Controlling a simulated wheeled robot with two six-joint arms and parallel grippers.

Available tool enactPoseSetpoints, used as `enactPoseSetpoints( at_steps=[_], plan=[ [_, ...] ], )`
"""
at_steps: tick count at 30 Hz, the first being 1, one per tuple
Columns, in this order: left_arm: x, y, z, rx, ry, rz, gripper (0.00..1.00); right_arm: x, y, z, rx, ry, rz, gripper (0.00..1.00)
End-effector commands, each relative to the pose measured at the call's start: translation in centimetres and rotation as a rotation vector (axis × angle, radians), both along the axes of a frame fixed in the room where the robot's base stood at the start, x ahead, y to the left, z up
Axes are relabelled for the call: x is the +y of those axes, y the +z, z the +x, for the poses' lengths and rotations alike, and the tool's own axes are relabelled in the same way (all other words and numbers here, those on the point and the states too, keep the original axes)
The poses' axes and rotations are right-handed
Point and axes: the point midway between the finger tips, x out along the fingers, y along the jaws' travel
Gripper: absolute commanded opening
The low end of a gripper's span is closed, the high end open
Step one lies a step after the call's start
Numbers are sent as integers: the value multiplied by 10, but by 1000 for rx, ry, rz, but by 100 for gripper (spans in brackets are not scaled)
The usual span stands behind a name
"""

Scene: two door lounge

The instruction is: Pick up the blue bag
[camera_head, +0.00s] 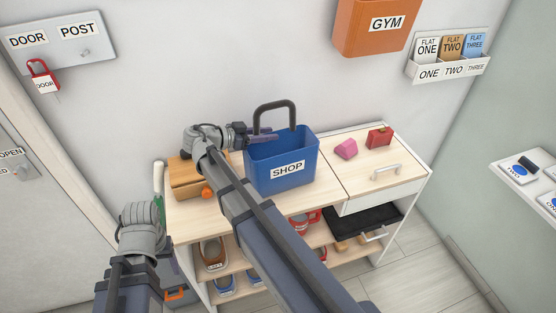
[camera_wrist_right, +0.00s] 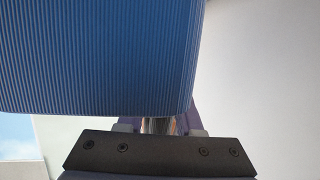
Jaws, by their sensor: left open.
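The blue bag (camera_head: 268,165), a basket-like holder labelled SHOP with a dark arched handle (camera_head: 275,104), stands upright on the wooden bench top. My right gripper (camera_head: 266,137) is at the bag's upper left rim, by the left foot of the handle. In the right wrist view the ribbed blue side of the bag (camera_wrist_right: 100,55) fills the upper left and hides the fingertips; a gap shows between the finger bases. Whether the fingers touch the bag I cannot tell. My left gripper (camera_head: 140,212) is low at the left, beside the bench's left end, its fingers mostly hidden.
A wooden box (camera_head: 186,177) and an orange ball (camera_head: 207,193) sit left of the bag. A pink block (camera_head: 346,149) and a red block (camera_head: 380,137) are at right. An orange GYM holder (camera_head: 372,28) hangs above.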

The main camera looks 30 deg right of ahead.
Motion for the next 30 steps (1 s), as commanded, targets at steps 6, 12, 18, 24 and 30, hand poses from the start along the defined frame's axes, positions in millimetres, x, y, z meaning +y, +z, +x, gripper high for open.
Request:
enactPoseSetpoints(
  at_steps=[6,12,18,24,30],
  plan=[
    [0,0,0,0,0,0,62,0,0,0,0,-1,0,7],
    [0,0,0,0,0,0,62,0,0,-1,0,-1,0,0],
    [0,0,0,0,0,0,62,0,0,-1,0,-1,0,0],
    [0,0,0,0,0,0,62,0,0,-1,0,-1,0,0],
    [0,0,0,0,0,0,62,0,0,-1,0,-1,0,0]
  ],
)
